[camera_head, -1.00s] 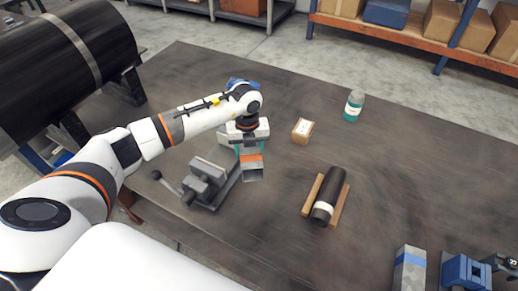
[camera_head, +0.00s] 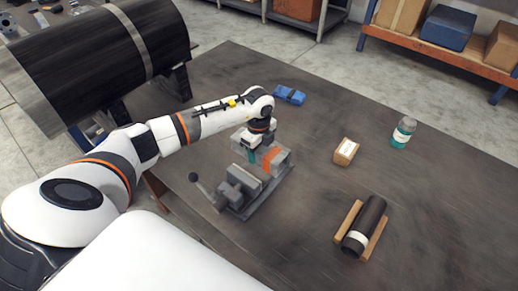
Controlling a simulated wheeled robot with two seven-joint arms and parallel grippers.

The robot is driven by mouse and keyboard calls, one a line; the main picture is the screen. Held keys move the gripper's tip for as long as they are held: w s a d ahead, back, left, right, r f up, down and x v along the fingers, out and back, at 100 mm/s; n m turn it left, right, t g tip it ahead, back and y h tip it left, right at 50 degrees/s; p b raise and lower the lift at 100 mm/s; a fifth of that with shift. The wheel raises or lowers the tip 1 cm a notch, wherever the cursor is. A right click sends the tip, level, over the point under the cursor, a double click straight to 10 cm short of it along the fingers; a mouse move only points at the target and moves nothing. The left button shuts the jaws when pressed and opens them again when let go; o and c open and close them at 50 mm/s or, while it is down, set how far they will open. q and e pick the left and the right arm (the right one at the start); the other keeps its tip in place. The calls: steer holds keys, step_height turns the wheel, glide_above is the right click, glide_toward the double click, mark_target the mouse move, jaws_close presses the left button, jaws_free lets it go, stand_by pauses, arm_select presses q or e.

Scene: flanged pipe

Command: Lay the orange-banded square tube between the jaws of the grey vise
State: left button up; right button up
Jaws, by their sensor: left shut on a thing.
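The grey vise (camera_head: 231,195) stands on the dark table, its handle with a round knob at its left. My left gripper (camera_head: 257,158) points down and is shut on the orange-banded square tube (camera_head: 281,157). The tube is grey, roughly level, and its orange band (camera_head: 271,162) shows right of the fingers. In the picture the tube lies across the back part of the vise and hides some of it. I cannot tell how high it is above the jaws or whether it touches them. My right gripper is out of view.
A small cardboard box (camera_head: 345,152), a teal-and-grey bottle (camera_head: 403,132) and a dark cylinder (camera_head: 367,222) on wooden strips stand to the right. A blue object (camera_head: 289,95) lies behind. The table between the vise and the cylinder is clear.

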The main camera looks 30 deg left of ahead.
mark_target(259, 172)
arm_select(q)
steer(key=shift+f+b, duration=2.55)
steer(key=shift+f, duration=1.2)
steer(key=o, duration=1.4)
steer(key=shift+o, duration=0.2)
steer(key=shift+f, duration=0.1)
